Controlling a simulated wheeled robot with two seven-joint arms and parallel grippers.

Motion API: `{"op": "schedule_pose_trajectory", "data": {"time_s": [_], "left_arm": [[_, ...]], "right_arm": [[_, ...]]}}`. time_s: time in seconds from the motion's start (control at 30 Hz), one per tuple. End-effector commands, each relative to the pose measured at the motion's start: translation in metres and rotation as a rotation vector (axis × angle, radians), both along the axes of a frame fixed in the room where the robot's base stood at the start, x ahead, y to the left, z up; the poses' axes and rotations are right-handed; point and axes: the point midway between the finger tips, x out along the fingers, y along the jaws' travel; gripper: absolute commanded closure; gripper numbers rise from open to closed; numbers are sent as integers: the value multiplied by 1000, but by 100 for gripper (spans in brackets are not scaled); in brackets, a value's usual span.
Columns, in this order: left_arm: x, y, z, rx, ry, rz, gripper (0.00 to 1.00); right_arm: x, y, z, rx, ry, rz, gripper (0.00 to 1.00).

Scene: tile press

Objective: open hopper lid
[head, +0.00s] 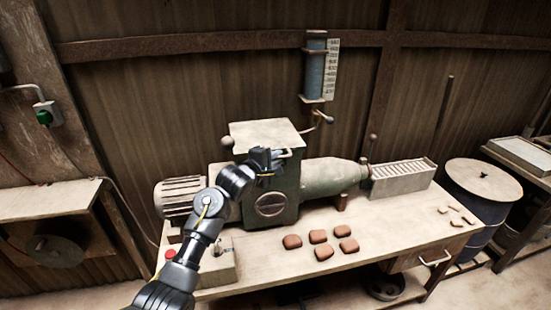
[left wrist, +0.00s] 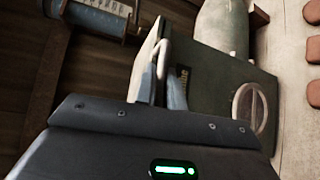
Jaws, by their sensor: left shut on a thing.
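The hopper is the green box in the middle of the machine (head: 285,195), with a round slotted cover on its front. Its pale flat lid (head: 258,134) lies over the top of the box; I see no clear gap under it. My left gripper (head: 274,157) is at the lid's front edge. In the left wrist view the fingers (left wrist: 160,92) are shut on the pale lid handle (left wrist: 163,58), and the lid (left wrist: 147,52) shows edge-on beside the green box (left wrist: 205,95). My right gripper is in neither view.
The workbench (head: 230,278) carries the machine and several brown clay pieces (head: 320,237). A ribbed pale tray (head: 403,177) stands at the machine's right end. A blue gauge cylinder (head: 315,68) hangs on the wall behind. A round-topped barrel (head: 483,180) stands right of the bench.

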Motion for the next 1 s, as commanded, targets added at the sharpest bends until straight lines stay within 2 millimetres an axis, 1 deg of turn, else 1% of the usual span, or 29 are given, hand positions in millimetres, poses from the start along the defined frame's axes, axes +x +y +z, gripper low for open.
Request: {"op": "schedule_pose_trajectory", "data": {"time_s": [0.07,0.27,0.37,0.47,0.6,0.7,0.8,1.0], "left_arm": [[0,0,2,0,1,0,100],[0,0,19,-2,0,0,100],[2,0,35,-2,-1,2,100],[4,0,56,-4,-1,1,100],[10,2,86,-3,-2,0,100],[17,4,104,-2,-2,1,100],[24,5,121,-2,-3,-1,100],[37,9,144,0,-2,0,100]], "right_arm": [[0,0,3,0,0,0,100],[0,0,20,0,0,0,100],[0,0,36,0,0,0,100],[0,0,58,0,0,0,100],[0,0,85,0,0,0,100],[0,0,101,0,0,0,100],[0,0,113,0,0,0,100],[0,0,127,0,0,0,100]]}}
